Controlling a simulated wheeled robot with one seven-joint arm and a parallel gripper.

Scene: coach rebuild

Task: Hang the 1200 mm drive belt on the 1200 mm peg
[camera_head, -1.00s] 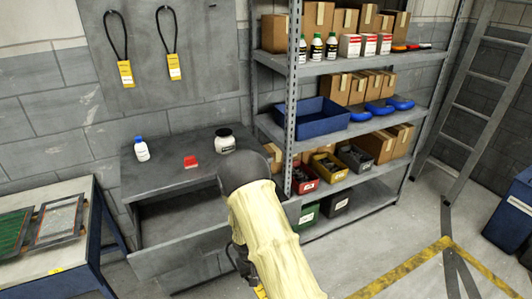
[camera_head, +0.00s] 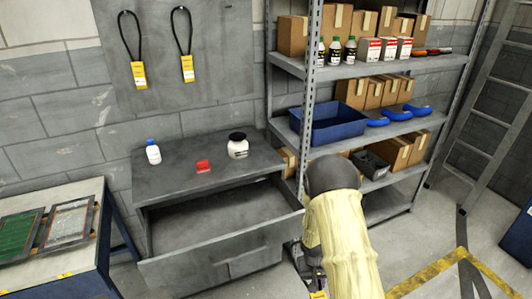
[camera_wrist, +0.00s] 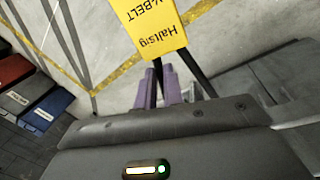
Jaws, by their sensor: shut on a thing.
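My gripper's purple fingers (camera_wrist: 162,88) are shut on a black drive belt (camera_wrist: 200,76) in the wrist view. Its yellow tag (camera_wrist: 150,25) reads "V-BELT" upside down; no length is readable. In the head view my forearm hides most of the gripper, and a bit of yellow tag (camera_head: 318,295) shows at the bottom edge. Two black belts with yellow tags, a left one (camera_head: 130,40) and a right one (camera_head: 182,32), hang on pegs on the grey wall panel (camera_head: 225,60). No peg length label is readable. The held belt is well apart from the panel.
Below the panel stands a grey cabinet (camera_head: 225,172) with its drawer (camera_head: 225,258) pulled open. A blue-capped bottle (camera_head: 153,152), a red block (camera_head: 203,167) and a dark-lidded jar (camera_head: 238,146) stand on top. A loaded shelf rack (camera_head: 308,95) is at right, a workbench (camera_head: 70,265) at left.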

